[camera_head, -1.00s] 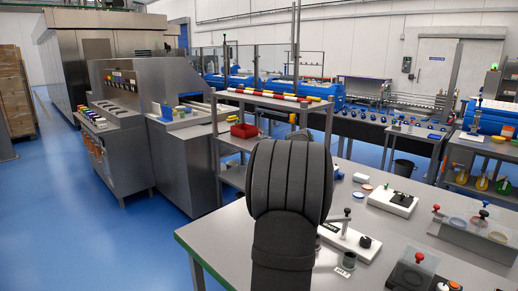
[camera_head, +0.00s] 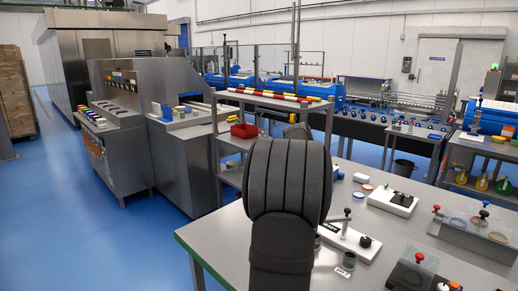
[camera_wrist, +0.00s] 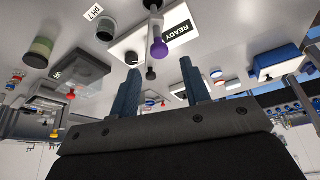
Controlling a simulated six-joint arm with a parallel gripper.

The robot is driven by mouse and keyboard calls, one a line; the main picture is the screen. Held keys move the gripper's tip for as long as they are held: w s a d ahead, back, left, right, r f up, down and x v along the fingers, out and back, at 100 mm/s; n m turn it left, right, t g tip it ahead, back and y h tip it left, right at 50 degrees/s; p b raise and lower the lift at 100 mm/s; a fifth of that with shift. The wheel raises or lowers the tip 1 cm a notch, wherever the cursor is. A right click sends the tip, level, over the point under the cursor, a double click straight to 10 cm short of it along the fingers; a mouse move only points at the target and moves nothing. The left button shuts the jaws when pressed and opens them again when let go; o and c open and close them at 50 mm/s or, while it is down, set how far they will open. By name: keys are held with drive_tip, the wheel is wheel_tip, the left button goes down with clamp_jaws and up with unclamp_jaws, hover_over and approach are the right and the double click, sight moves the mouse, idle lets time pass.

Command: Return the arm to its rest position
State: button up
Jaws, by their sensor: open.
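My gripper (camera_wrist: 163,88) shows in the wrist view with its two dark blue fingers apart and nothing between them. In the head view my dark grey ribbed arm (camera_head: 287,180) stands at the bench's left part. It hides my gripper there, though a grey part of my arm shows just above the ribbed link. The same white board (camera_head: 345,238) lies right of my arm on the bench.
The bench (camera_head: 210,237) holds another white board (camera_head: 393,202), a clear box with red-knobbed parts (camera_head: 470,226) and a dark device (camera_head: 412,276). A rack with a red bin (camera_head: 244,130) stands behind my arm. Blue floor (camera_head: 110,240) is free at left.

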drive_tip(key=v, duration=1.3)
drive_tip(key=x, duration=1.7)
drive_tip(key=shift+f, duration=0.2)
wheel_tip(320, 180, down, 3)
drive_tip(key=shift+f, duration=0.1)
drive_tip(key=shift+a, duration=0.15)
drive_tip(key=v, duration=1.7)
drive_tip(key=d+f+g+y, duration=0.1)
drive_tip(key=d+f+y, duration=0.1)
drive_tip(key=d, duration=0.9)
drive_tip(key=d+f+y, duration=0.2)
drive_tip(key=d+f, duration=0.3)
drive_tip(key=d, duration=0.5)
drive_tip(key=shift+w+d+f+m+g, duration=0.2)
drive_tip(key=shift+d+f+m+g, duration=0.15)
drive_tip(key=shift+m+g, duration=0.05)
